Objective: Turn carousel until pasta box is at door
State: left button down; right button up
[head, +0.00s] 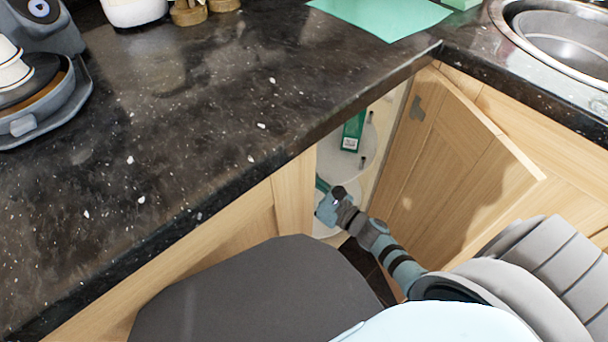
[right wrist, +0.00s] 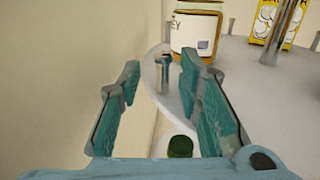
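The carousel's white round shelf (head: 349,165) shows through the open corner cabinet, with a green box (head: 353,131) on it. In the right wrist view the shelf (right wrist: 232,88) has upright pegs at its rim, and a yellow box (right wrist: 272,22) stands at the far right. I cannot tell which box holds pasta. My right gripper (head: 323,190) reaches into the cabinet opening. In the right wrist view its teal fingers (right wrist: 160,82) are apart, with a rim peg (right wrist: 163,74) seen between and beyond them. Contact cannot be told. My left gripper is out of view.
The wooden door (head: 450,165) stands open to the right of the opening. The dark granite counter (head: 200,110) overhangs the cabinet. In the right wrist view a jar (right wrist: 196,32) and a metal pole (right wrist: 283,30) stand on the shelf, with a pale wall (right wrist: 70,70) at left.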

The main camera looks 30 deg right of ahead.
jog(key=v, duration=1.2)
jog(key=shift+a, duration=0.1)
